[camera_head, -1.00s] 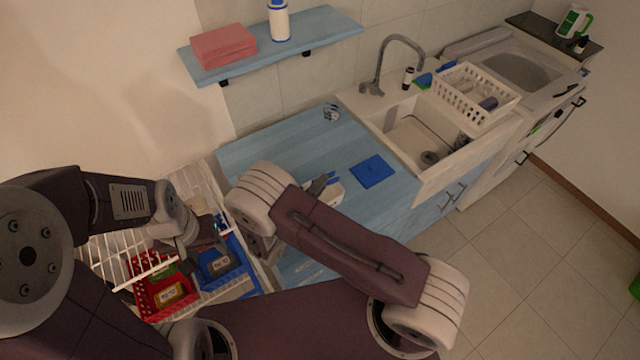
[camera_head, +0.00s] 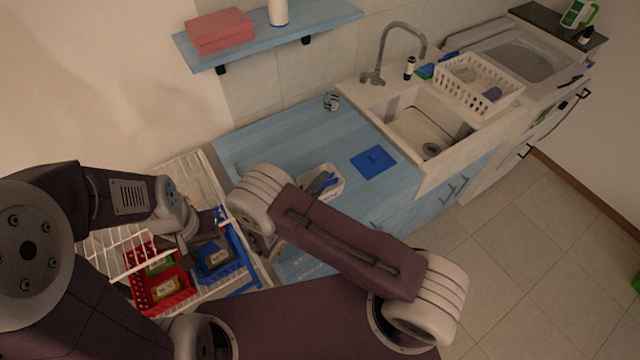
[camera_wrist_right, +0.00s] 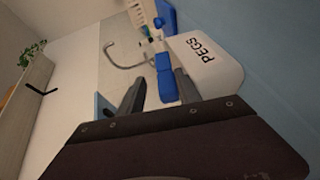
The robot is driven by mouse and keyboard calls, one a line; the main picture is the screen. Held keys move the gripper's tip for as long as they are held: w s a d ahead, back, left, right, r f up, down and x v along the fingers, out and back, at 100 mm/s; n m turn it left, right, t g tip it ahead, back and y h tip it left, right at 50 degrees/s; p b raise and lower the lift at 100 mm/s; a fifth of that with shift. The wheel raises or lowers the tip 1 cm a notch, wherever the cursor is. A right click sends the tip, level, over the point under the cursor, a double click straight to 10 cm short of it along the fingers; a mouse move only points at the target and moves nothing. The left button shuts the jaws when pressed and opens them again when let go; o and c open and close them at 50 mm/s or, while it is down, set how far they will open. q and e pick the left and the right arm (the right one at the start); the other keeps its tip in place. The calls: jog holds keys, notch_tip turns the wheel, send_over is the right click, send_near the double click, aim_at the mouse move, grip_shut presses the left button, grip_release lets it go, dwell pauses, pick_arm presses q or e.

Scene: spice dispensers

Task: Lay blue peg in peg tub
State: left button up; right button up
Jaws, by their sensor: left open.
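The white peg tub (camera_head: 335,187) stands on the blue counter, partly hidden by my right arm. It also shows in the right wrist view, lettered PEGS (camera_wrist_right: 208,62). A blue peg (camera_wrist_right: 166,78) appears beside the tub's edge in that view, between the sight lines of my right fingers and nearer the right one. My right gripper (camera_wrist_right: 160,88) is at the tub with its fingers apart; contact with the peg is unclear. In the head view, blue pieces (camera_head: 321,183) show at the tub's opening. My left gripper (camera_head: 188,247) is open over the drawer at left.
The drawer holds a red basket (camera_head: 140,289) and a blue basket (camera_head: 240,268) with spice packs. A blue square (camera_head: 374,162) lies on the counter near the sink (camera_head: 440,160). A white rack (camera_head: 462,88) stands behind the sink.

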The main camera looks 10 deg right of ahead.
jog(key=b+v, duration=0.3)
jog(key=v, duration=0.6)
dwell(0.6)
